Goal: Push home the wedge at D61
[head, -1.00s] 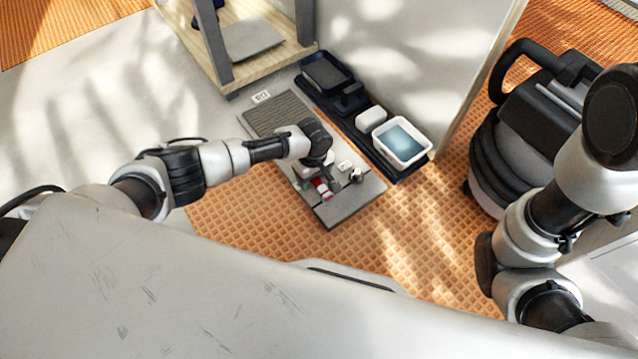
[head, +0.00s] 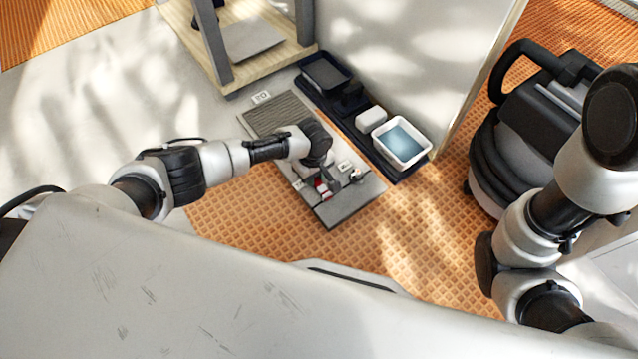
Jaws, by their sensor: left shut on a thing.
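My left gripper (head: 322,172) points down over the grey tiles (head: 347,206) at the front of the panel. It is shut on a small red piece (head: 321,186), low over the joint between tiles. The piece is largely hidden, and I cannot tell whether it is the wedge or a tool, or whether it touches the tile. Small white tags lie near it, one on the right (head: 345,166) and one on the left (head: 298,184); their writing is too small to read. A small pale and dark fitting (head: 356,175) stands right of the gripper. My right gripper is out of view.
A dark tray (head: 409,175) behind the panel holds a white tub of water (head: 402,141) and a white block (head: 370,118). A vacuum cleaner (head: 530,120) stands at the right. A wooden-based stand (head: 245,50) is at the back. Orange flooring (head: 250,225) in front is clear.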

